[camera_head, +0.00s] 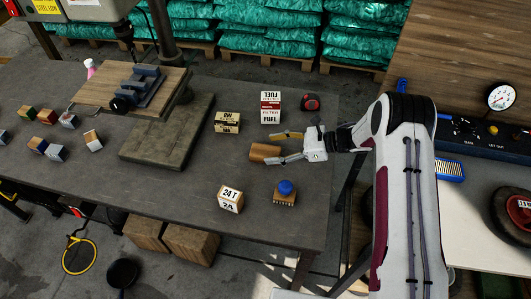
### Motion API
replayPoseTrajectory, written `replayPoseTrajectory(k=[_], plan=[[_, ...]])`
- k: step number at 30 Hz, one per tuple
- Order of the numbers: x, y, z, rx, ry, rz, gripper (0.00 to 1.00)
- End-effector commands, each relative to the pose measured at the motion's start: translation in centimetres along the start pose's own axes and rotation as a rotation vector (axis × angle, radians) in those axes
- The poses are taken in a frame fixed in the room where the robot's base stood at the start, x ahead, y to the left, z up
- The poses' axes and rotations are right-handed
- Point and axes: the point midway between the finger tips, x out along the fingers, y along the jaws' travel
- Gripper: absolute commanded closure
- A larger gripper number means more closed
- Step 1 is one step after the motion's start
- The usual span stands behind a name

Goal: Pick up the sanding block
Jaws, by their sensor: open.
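A small brown wooden block (263,152), which looks like the sanding block, lies on the dark workbench (190,185) right of the middle of the view. My gripper (271,147) reaches in from the right and is open. One finger extends past the block's far side and the other along its near side, so the block's right part sits between the fingertips. I cannot tell whether either finger touches it or how high the fingers are above the bench.
A blue-knobbed brush (285,190) and a 24 T box (230,198) stand nearer. A fuel filter box (270,107), a tan box (227,122) and a red-black tape measure (311,102) lie beyond. A drill press base (167,130) is at left, with several small blocks further left.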

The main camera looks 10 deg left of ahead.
Motion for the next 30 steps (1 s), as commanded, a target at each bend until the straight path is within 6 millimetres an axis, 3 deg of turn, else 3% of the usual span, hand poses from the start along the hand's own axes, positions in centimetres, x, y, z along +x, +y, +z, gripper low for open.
replayPoseTrajectory(k=[10,24,30], plan=[[0.4,0.0,0.0,0.000,0.000,0.001,0.40],[4.8,0.0,0.0,-0.001,0.000,0.001,0.40],[5.2,0.1,0.0,0.000,0.000,0.001,0.40]])
